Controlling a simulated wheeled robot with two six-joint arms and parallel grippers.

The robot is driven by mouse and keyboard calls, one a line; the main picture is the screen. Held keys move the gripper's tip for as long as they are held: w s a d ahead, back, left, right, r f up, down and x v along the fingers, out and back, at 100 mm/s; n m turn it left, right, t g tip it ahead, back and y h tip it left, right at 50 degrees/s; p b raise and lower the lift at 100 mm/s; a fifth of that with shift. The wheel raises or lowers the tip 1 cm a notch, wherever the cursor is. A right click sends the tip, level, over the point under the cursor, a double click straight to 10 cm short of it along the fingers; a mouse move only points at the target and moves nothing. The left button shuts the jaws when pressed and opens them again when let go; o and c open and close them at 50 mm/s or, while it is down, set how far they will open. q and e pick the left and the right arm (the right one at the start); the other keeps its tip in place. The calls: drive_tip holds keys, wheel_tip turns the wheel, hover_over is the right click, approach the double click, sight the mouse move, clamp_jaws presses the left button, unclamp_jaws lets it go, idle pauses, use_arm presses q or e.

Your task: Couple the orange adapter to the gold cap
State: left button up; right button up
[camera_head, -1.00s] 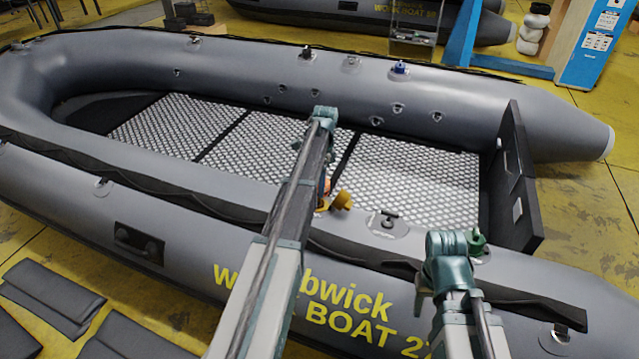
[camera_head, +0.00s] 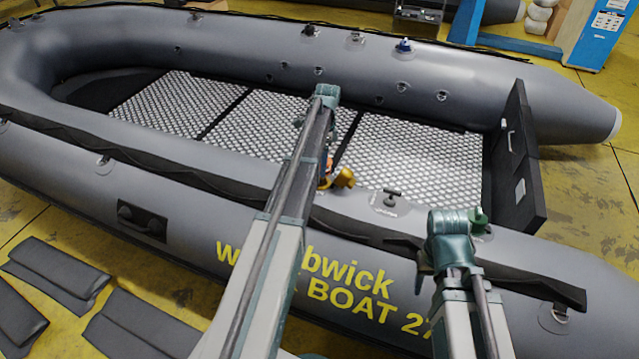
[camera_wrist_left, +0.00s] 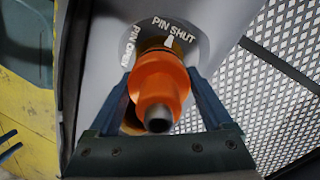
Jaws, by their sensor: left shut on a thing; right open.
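My left gripper (camera_wrist_left: 160,115) is shut on the orange adapter (camera_wrist_left: 160,85), whose narrow grey end points towards the wrist camera. A gold cap (camera_head: 344,178) shows on the near tube just right of my left arm in the head view. In the left wrist view part of a gold body (camera_wrist_left: 131,122) shows behind the adapter's left side. The adapter hides most of it, so I cannot tell whether they are joined. Most of my left gripper is hidden by its arm in the head view. My right arm is over the near tube; its fingers do not show.
A grey label (camera_wrist_left: 205,18) reads PIN OPEN and PIN SHUT. The grey boat (camera_head: 180,205) has a textured floor (camera_head: 410,160). A black valve (camera_head: 391,197) sits right of the gold cap. Dark flat pads (camera_head: 55,270) lie on the yellow floor at lower left.

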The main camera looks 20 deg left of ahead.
use_arm(q)
drive_tip(key=shift+s+f+b, duration=0.2)
drive_tip(key=shift+f+b, duration=0.6)
drive_tip(key=shift+f, duration=0.15)
drive_tip(key=shift+f, duration=0.1)
drive_tip(key=shift+f+b, duration=0.3)
drive_tip(key=shift+b, duration=0.1)
drive_tip(key=shift+s+f+b, duration=0.25)
drive_tip(key=shift+f+b, duration=0.55)
idle(0.5)
idle(0.3)
drive_tip(key=m, duration=0.4)
idle(0.3)
drive_tip(key=shift+m, duration=0.9)
drive_tip(key=shift+d+m, duration=0.1)
drive_tip(key=shift+m, duration=1.1)
